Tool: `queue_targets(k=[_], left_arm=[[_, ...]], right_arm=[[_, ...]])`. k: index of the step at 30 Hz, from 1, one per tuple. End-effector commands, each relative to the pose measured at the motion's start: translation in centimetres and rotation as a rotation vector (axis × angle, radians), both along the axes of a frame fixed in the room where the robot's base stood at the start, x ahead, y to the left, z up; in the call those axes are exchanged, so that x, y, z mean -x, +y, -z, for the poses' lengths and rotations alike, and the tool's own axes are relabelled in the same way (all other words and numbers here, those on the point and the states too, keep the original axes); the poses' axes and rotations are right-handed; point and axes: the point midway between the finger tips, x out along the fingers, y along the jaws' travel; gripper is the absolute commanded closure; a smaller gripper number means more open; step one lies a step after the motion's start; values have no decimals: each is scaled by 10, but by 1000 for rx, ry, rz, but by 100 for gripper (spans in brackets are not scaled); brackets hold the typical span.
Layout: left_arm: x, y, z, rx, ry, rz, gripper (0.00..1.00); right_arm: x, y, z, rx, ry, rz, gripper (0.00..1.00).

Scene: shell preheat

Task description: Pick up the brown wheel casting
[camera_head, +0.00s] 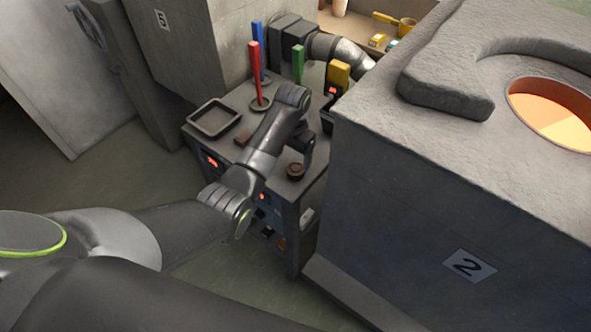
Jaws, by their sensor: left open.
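The brown wheel casting (295,172) is a small, dark brown round piece lying on top of the grey cabinet (265,180), near its right front edge. My left arm reaches over the cabinet from the left and its wrist bends down. My left gripper (305,160) points down just beside and behind the casting, slightly to its right. The gripper is open; its fingers are small and dark here, and I cannot tell whether they touch the casting. My right gripper is not in view.
A square tray (192,126), a small brown block (242,140), and red (254,75), blue (258,52) and green (298,65) upright pieces stand on the cabinet. A large grey furnace block labelled 2 (430,200), with a glowing opening (550,112), rises close on the right.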

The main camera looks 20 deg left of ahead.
Motion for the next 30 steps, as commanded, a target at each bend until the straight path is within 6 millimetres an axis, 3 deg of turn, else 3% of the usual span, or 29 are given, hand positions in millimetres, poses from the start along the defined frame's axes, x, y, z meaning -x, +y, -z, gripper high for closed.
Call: queue_targets(k=[8,18,27,30], left_arm=[[-1,-3,17,0,3,0,25],[-5,-5,54,0,1,0,25],[-5,-5,58,0,-1,0,25],[-5,-5,58,0,-1,0,37]], right_arm=[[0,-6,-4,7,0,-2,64],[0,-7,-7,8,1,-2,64],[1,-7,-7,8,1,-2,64],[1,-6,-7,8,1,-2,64]])
